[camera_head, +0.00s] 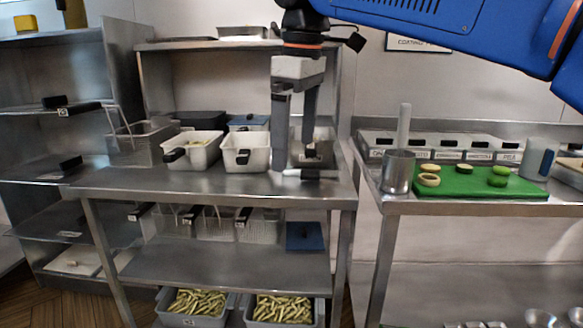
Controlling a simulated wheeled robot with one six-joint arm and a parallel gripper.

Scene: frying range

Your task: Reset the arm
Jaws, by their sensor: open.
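My gripper (297,160) hangs pointing down from my blue arm at the upper right. Its two grey fingers are apart. It is in front of the right end of a steel table (215,185). A light container (322,150) shows partly behind the fingers. A dark and pale handle-like item (312,174) lies near the fingertips. I cannot tell whether the fingers touch it, but nothing is seen held between them.
White bins (246,152) and a wire basket (142,143) stand left of my gripper. A shelf (235,44) is behind it. At right, a second table holds a green board (462,182), a metal cup (398,172) and labelled containers (445,148). The left table's front is clear.

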